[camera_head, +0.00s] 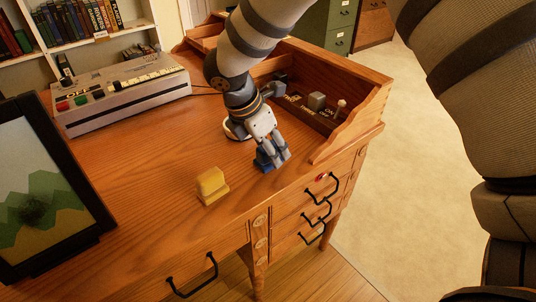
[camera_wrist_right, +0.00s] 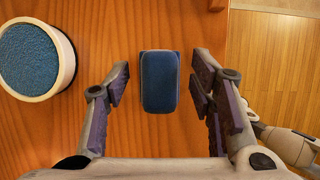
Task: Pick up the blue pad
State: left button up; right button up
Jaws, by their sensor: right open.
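The blue pad (camera_wrist_right: 159,82) stands on the wooden desk (camera_head: 150,150). In the right wrist view it sits between the two fingers of my right gripper (camera_wrist_right: 159,95), with a gap on each side. In the head view the blue pad (camera_head: 264,160) is partly hidden behind my right gripper (camera_head: 272,157), which reaches down over it from above. My right gripper is open and holds nothing. My left gripper is not in view.
A yellow block (camera_head: 212,186) stands to the left of the pad. A round white container with a blue top (camera_wrist_right: 36,58) is close by. A framed picture (camera_head: 45,190) and a grey machine (camera_head: 120,92) occupy the left. The desk edge is near the pad's right.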

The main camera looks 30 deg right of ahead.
aim_at(272, 142)
jog(key=shift+r, duration=0.1)
grip_shut()
notch_tip(272, 142, up, 3)
jog(key=shift+w+f, duration=0.1)
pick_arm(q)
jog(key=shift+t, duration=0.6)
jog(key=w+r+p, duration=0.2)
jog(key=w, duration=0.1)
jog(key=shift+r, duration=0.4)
pick_arm(e)
jog(key=s+a+r, duration=0.3)
jog(key=s+r, duration=0.7)
jog(key=s, duration=0.3)
jog(key=shift+s+a, duration=0.35)
jog(key=shift+r, duration=0.1)
